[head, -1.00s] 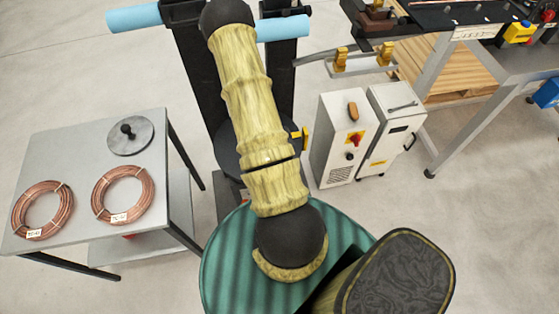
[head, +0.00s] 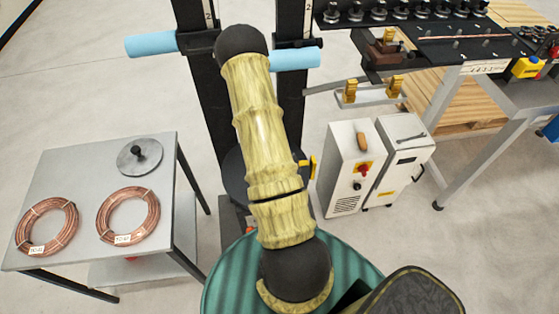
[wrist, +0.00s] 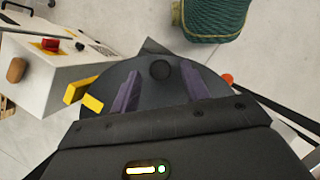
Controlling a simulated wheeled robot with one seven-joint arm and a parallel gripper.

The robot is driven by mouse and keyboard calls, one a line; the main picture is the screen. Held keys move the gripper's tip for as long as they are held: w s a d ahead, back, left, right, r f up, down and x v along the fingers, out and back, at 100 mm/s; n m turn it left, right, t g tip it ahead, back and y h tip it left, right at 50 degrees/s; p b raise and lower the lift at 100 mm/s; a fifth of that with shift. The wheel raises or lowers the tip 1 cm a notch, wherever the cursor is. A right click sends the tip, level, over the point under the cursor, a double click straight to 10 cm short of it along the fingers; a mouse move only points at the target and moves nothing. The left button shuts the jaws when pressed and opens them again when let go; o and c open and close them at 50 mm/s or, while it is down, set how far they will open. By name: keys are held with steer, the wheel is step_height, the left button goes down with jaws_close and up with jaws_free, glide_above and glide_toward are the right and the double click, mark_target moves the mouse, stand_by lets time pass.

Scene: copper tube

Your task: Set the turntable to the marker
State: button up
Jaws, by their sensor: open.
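The turntable is a dark round disc (head: 233,172), mostly hidden behind my arm in the head view. In the wrist view the disc (wrist: 208,84) fills the middle, with a round black knob (wrist: 160,70) near its far edge. My gripper (wrist: 161,74) is open, its two purple fingers apart over the disc, with the knob appearing between their tips. I cannot tell whether they touch anything. Yellow pieces (wrist: 82,92) stand at the disc's left edge, and an orange ball (wrist: 227,79) at its right. A yellow piece (head: 311,166) also shows beside the disc in the head view. I cannot tell which is the marker.
A grey table (head: 80,165) at left holds two copper coils (head: 128,215) and a grey disc with a black knob (head: 139,156). Black posts (head: 292,95) with blue rollers rise behind my arm. White cabinets (head: 348,165) and a workbench (head: 455,60) stand right.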

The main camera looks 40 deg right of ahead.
steer(key=b+v, duration=0.2)
steer(key=v, duration=1.4)
steer(key=shift+r, duration=0.15)
steer(key=shift+a, duration=0.1)
steer(key=s+a+r+m+t, duration=0.1)
steer(key=a+r+t, duration=0.2)
steer(key=a, duration=0.8)
steer(key=a+r+m+t, duration=0.1)
steer(key=a+r+t, duration=0.3)
steer(key=a+r, duration=0.3)
steer(key=a, duration=0.5)
steer(key=shift+s+r+y, duration=0.15)
steer(key=shift+s+y, duration=0.25)
steer(key=shift+a, duration=0.1)
